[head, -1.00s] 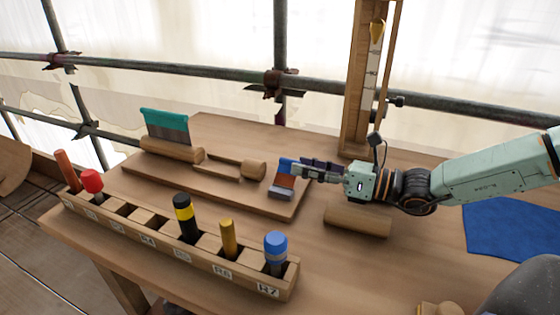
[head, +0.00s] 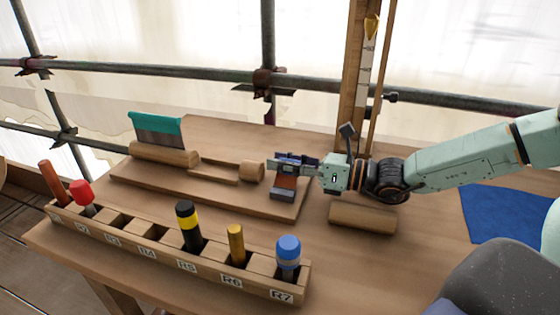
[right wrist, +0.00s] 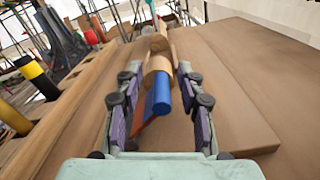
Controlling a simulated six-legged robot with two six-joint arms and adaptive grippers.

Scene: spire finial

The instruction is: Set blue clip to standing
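The blue clip shows in the right wrist view as a blue rounded bar (right wrist: 158,95) on an orange-brown plate (right wrist: 142,130). In the head view its blue part is largely hidden by my fingers. There the red-brown plate (head: 286,182) leans above a grey foot (head: 282,194) at the right end of a wooden board (head: 240,199). My right gripper (head: 285,161) is at the top of the clip. In the wrist view this gripper (right wrist: 160,75) is open, with a finger on each side of the blue bar and gaps visible. My left gripper is out of view.
A numbered wooden rack (head: 208,268) with several tools runs along the front left. A teal-backed scraper (head: 156,128) stands in a wooden holder. A loose wooden roll (head: 362,217) lies below my right wrist. A blue cloth (head: 510,212) lies at right.

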